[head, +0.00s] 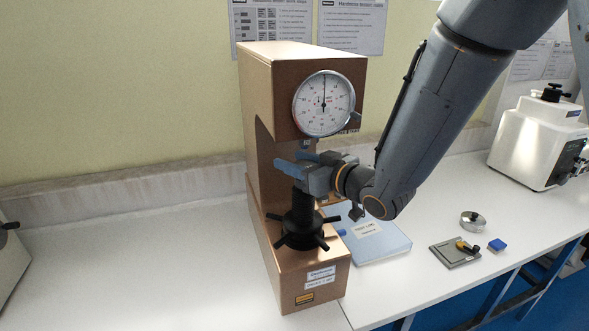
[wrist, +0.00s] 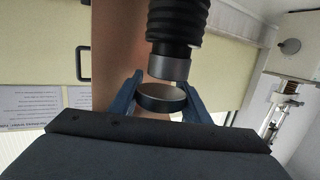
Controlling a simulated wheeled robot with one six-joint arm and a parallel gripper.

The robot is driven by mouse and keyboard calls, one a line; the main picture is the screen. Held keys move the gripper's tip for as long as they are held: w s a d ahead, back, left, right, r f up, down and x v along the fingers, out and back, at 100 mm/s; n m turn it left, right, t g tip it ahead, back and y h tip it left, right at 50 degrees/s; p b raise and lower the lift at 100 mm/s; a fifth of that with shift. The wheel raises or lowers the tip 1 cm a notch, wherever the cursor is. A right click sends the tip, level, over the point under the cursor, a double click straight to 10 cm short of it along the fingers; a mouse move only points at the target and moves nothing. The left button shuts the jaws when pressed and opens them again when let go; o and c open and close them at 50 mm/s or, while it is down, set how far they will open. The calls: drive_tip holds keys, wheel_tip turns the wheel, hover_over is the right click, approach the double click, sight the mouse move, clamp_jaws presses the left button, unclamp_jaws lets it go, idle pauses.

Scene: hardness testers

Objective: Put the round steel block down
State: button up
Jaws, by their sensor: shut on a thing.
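The round steel block (wrist: 162,98) is a short disc with a dark side and a pale flat face. In the wrist view my gripper (wrist: 160,92) has its two blue fingers shut on either side of it. The tester's grey anvil (wrist: 168,68), on a black ribbed spindle (wrist: 178,22), is close to the block's pale face; I cannot tell whether they touch. In the head view my gripper (head: 292,168) is between the dial and the black spindle (head: 303,212) of the copper-brown hardness tester (head: 262,160). I cannot make out the block there.
Farther right are a grey plate (head: 452,256) with a small tool, a blue block (head: 497,245) and a round metal dish (head: 473,221). A white machine (head: 535,145) stands at the back right.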

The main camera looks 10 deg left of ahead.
drive_tip(key=shift+s+a+f, duration=0.15)
drive_tip(key=shift+f, duration=0.4)
drive_tip(key=shift+f+b, duration=0.2)
drive_tip(key=shift+b, duration=0.1)
drive_tip(key=o, duration=1.3)
